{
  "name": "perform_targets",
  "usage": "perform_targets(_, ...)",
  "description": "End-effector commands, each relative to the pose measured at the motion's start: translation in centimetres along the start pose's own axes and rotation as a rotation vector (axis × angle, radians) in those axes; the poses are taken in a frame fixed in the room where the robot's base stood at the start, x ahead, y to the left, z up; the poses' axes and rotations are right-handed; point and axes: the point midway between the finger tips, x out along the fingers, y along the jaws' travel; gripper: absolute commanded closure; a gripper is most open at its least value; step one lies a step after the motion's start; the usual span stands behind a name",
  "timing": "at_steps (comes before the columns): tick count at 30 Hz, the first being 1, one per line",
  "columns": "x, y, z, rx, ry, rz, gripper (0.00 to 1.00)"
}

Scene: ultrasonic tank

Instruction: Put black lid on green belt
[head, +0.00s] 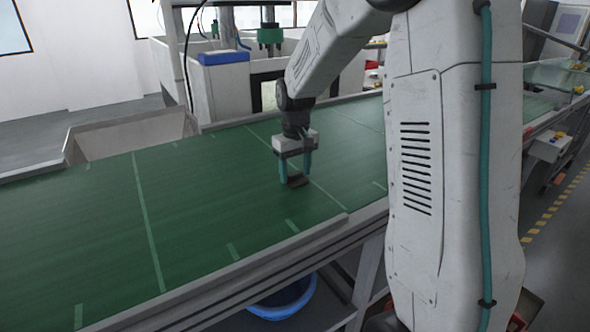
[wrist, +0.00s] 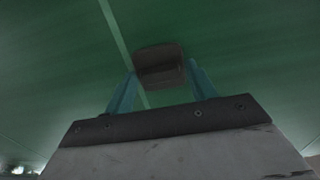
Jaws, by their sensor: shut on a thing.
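The black lid (wrist: 160,66) shows as a dark, rounded block between the teal fingertips in the wrist view. It also shows in the head view (head: 297,181), small and dark, low between the fingers. My gripper (head: 295,175) points down over the green belt (head: 205,215) and is shut on the lid. The fingers also show in the wrist view (wrist: 160,80). The lid is at or just above the belt surface, close to a pale cross line; I cannot tell whether it touches. The belt fills the background of the wrist view.
The belt is bare around the gripper, with a metal rail (head: 300,242) along its near edge. An open bin (head: 130,135) stands at the belt's far left side. White tank housings (head: 222,95) stand behind. A blue tub (head: 283,298) sits below the belt.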

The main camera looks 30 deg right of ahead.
Motion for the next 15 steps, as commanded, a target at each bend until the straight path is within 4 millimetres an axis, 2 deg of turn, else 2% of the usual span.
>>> perform_targets(9, 0.27, 0.01, -0.01, 0.0, 0.0, 0.0, 0.77)
perform_targets(10, 0.25, 0.01, 0.01, 0.0, 0.0, 0.0, 0.36)
perform_targets(12, 0.23, 0.01, 0.0, 0.0, 0.0, 0.0, 0.22)
perform_targets(15, 0.22, 0.01, 0.0, 0.0, 0.0, 0.0, 0.22)
